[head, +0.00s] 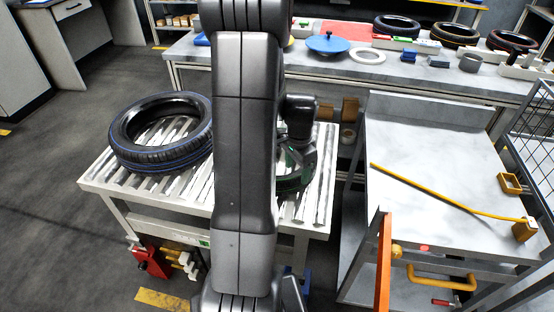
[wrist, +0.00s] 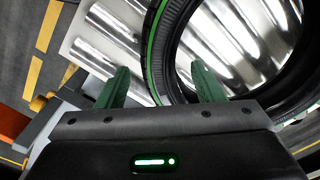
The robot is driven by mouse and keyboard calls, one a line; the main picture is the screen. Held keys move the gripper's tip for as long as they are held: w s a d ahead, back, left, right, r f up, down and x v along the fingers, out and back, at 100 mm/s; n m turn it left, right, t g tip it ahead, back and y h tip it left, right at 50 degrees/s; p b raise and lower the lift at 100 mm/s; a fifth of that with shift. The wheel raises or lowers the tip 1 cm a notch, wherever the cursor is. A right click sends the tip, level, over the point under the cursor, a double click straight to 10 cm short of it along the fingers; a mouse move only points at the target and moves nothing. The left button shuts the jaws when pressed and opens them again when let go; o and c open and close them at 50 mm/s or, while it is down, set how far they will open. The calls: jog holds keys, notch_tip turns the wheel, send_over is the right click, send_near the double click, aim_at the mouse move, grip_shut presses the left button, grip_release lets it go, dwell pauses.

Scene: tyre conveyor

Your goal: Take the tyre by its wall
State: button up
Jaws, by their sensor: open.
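A black tyre with a green stripe (wrist: 166,50) lies flat on the roller conveyor in the wrist view. My gripper (wrist: 160,67) is open, with one green finger outside the tyre's wall and the other over its central opening. The wall passes between the fingers; I cannot tell whether either touches it. In the head view my arm hides most of this tyre, and only a dark edge (head: 293,183) shows right of the arm. A second black tyre, with a blue stripe (head: 160,153), lies at the left of the conveyor.
The conveyor (head: 190,195) has bare rollers between the tyres. A grey cart (head: 430,150) with a yellow rod (head: 440,195) stands at the right. Behind is a long bench (head: 430,80) with several tyres and parts. Floor is free at the left.

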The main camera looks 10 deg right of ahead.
aim_at(297, 180)
jog(key=shift+s+f, duration=0.15)
jog(key=shift+f, duration=0.3)
jog(key=shift+d+f, duration=0.2)
jog(key=shift+f, duration=2.3)
jog(key=c, duration=1.3)
jog(key=shift+r, duration=0.1)
grip_shut()
